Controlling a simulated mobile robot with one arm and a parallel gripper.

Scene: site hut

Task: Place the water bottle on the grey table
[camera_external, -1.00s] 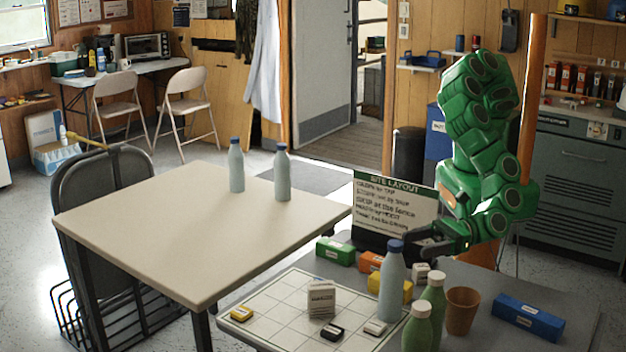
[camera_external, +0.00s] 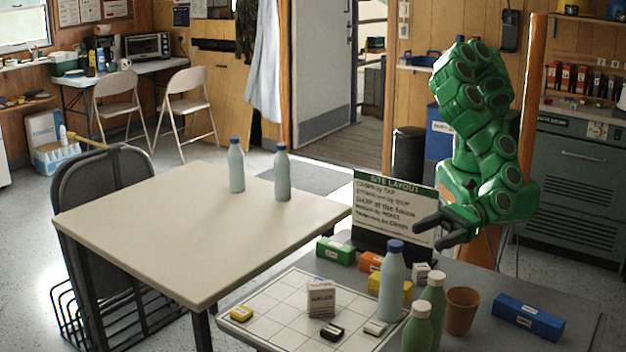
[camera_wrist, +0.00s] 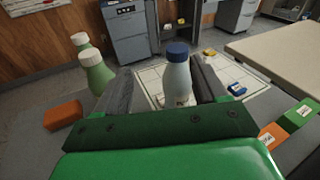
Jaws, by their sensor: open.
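A pale blue-grey water bottle with a blue cap (camera_external: 392,285) stands upright on the grey table (camera_external: 488,285), at the right part of the white grid board; I cannot tell if its base is on the board. In the wrist view the bottle (camera_wrist: 178,82) appears between the two fingers, ahead of them. My gripper (camera_external: 432,233) is open and empty, above and behind the bottle, apart from it. It also shows in the wrist view (camera_wrist: 160,75). Two similar blue-capped bottles, one left (camera_external: 236,168) and one right (camera_external: 282,175), stand on the beige table (camera_external: 190,235).
Two green bottles (camera_external: 433,300) (camera_external: 417,330) and a brown cup (camera_external: 461,312) stand close right of the bottle. A blue box (camera_external: 528,317) lies further right. Green (camera_external: 336,251) and yellow boxes (camera_external: 405,291) and a sign (camera_external: 395,208) are behind. The grid board (camera_external: 280,300) holds small items.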

